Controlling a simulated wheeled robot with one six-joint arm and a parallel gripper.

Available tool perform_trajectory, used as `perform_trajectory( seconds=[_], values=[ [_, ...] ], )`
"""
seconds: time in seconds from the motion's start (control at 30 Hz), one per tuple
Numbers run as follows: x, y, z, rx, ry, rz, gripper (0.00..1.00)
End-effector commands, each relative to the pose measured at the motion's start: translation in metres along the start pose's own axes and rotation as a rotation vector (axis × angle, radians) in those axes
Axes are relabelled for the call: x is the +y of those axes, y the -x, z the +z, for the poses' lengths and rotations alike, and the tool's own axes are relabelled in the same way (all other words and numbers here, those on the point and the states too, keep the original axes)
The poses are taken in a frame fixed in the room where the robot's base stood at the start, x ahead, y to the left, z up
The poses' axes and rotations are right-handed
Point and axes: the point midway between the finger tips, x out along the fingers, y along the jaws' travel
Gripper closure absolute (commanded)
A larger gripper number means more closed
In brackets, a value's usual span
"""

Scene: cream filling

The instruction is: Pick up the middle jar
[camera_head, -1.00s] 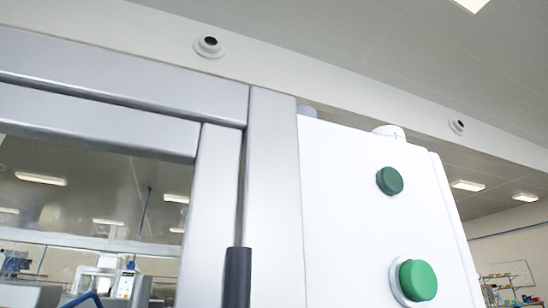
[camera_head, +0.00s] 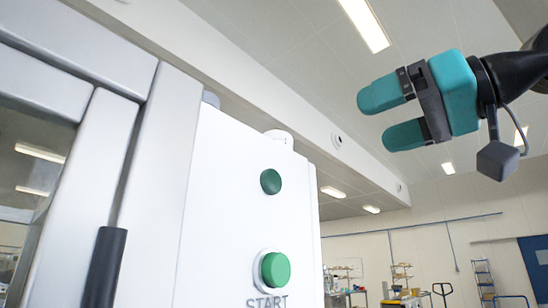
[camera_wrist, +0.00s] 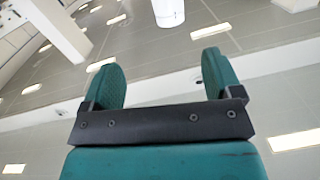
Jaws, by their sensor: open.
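No jar shows in any view. My gripper (camera_head: 384,116) has teal fingers and a black bracket. It is at the upper right of the head view, in the air to the right of a white machine. Its fingers are apart and point left, with nothing between them. In the wrist view my gripper (camera_wrist: 160,78) is also open and empty, with the ceiling and its lights beyond.
A white machine panel (camera_head: 225,215) with a green START button (camera_head: 275,270) and a darker green button (camera_head: 270,181) stands at the left. A dark handle (camera_head: 104,268) is on its door frame. Shelves (camera_head: 401,275) stand far off. Open air surrounds my gripper.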

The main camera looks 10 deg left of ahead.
Motion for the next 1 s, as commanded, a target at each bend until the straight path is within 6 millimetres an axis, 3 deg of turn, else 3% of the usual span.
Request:
perform_trajectory(
  seconds=[0.1,0.23,0.73,1.0],
  values=[
    [-0.012,0.002,-0.013,0.022,0.028,-0.027,0.15],
    [-0.016,-0.009,-0.016,0.026,0.03,-0.04,0.15],
    [-0.019,-0.1,-0.019,0.02,0.03,-0.036,0.15],
    [-0.017,-0.122,-0.021,0.023,0.031,-0.032,0.15]
  ],
)
